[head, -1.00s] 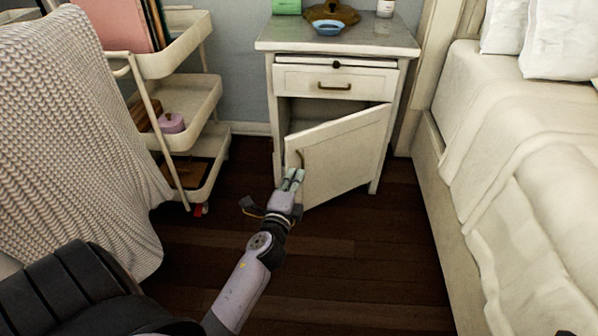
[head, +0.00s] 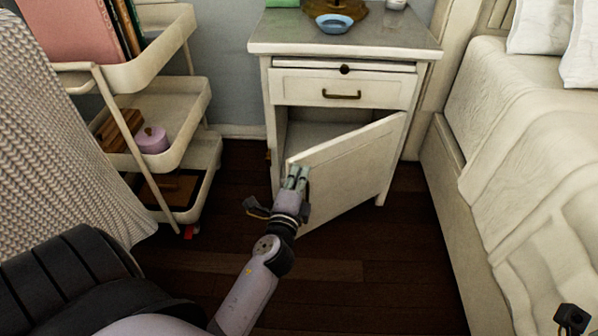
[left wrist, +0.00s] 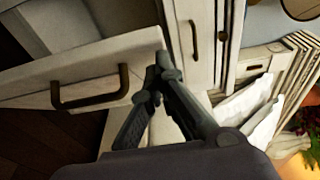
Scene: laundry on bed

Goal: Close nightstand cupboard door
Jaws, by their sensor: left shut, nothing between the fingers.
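The white nightstand (head: 280,88) stands against the wall, with its cupboard door (head: 345,172) partly open. The door is hinged at the right and swings out toward me, showing the dark inside at its left. My left gripper (head: 297,172) is shut and empty, at the outer face of the door near its free edge. In the left wrist view the gripper's fingertips (left wrist: 160,68) are close to the door's edge, beside the dark door handle (left wrist: 90,88). Whether they touch the door I cannot tell. A small part at the lower right may belong to my right arm; its fingers cannot be made out.
A white rolling cart (head: 180,115) with books and boxes stands left of the nightstand. A knitted cover (head: 50,130) is at the far left. The bed (head: 500,150) fills the right. Dark wooden floor (head: 370,270) is clear before the door. A blue bowl (head: 335,23) sits on the nightstand.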

